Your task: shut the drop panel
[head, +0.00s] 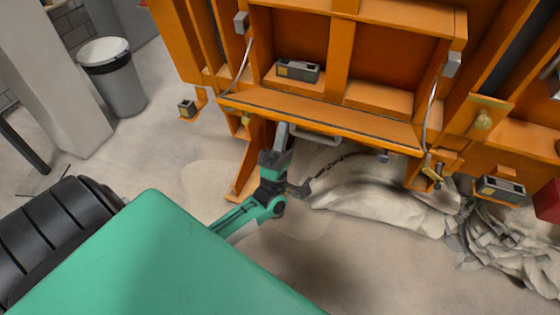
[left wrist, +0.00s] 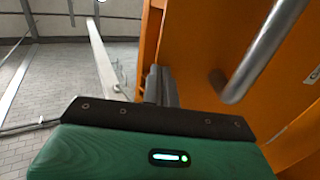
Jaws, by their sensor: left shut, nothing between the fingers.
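The orange drop panel (head: 341,63) fills the upper middle of the head view, with ribs and a lower ledge. A grey metal bar handle (head: 316,137) shows beneath its lower edge. My left gripper (head: 282,130) is shut and empty, reaching up to the panel's lower edge, left of the handle. Whether it touches the panel is unclear. In the left wrist view the shut fingers (left wrist: 158,85) stand by the orange surface (left wrist: 196,50), with a thick grey bar (left wrist: 262,52) to their right, apart from them. My right gripper is out of view.
Pale sacks or cloth (head: 385,200) and rubble (head: 510,240) lie on the floor below the panel. A grey bin (head: 114,80) and a pale pillar (head: 48,75) stand at left. The floor between is clear.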

